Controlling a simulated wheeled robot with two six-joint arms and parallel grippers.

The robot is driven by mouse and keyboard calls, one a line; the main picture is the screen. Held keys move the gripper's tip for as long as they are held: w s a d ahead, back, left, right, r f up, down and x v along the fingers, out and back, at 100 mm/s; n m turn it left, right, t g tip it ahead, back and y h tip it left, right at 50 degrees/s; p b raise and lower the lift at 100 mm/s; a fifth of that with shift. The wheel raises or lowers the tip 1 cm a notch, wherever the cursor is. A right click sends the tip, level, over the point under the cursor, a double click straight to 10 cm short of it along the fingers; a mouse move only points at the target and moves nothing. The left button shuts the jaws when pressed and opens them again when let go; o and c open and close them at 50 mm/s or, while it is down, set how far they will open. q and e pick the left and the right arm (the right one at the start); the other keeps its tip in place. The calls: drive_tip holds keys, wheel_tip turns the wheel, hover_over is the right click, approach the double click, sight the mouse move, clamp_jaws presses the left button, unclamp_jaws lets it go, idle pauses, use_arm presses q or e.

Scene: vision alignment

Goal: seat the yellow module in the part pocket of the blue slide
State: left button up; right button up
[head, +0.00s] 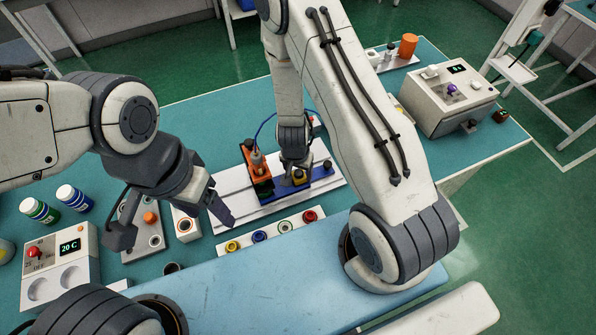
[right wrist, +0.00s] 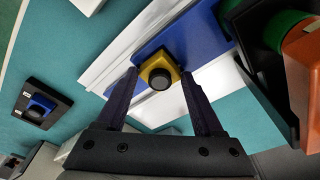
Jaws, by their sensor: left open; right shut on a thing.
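The yellow module (head: 299,177) has a dark round top and is at the blue slide (head: 290,189) on the white rail base. My right gripper (head: 296,166) points down at it, partly hidden by its own wrist. In the right wrist view the yellow module (right wrist: 160,75) is between the two fingers, which are shut on it, with the blue slide (right wrist: 197,28) just behind it. The part pocket is hidden, and I cannot tell whether the module touches the slide. My left gripper (head: 172,222) is open and empty, left of the rail base.
An orange block (head: 257,178) stands at the slide's left. A white strip with coloured rings (head: 285,227) lies in front of the rail. Bottles (head: 74,197) and a 20 C unit (head: 62,262) stand left; a grey control box (head: 447,98) stands back right.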

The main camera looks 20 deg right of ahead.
drive_tip(key=shift+f, duration=0.3)
drive_tip(key=o, duration=1.4)
drive_tip(key=shift+r, duration=0.15)
drive_tip(key=shift+r+p, duration=0.8)
drive_tip(key=shift+r, duration=0.15)
drive_tip(key=shift+s+d+r+p, duration=0.1)
drive_tip(key=shift+d+r+p, duration=1.1)
drive_tip(key=shift+r, duration=0.25)
drive_tip(key=shift+s+d+r+p, duration=0.1)
drive_tip(key=shift+d+r+p, duration=1.05)
drive_tip(key=shift+r, duration=0.3)
drive_tip(key=shift+w+a+r, duration=0.1)
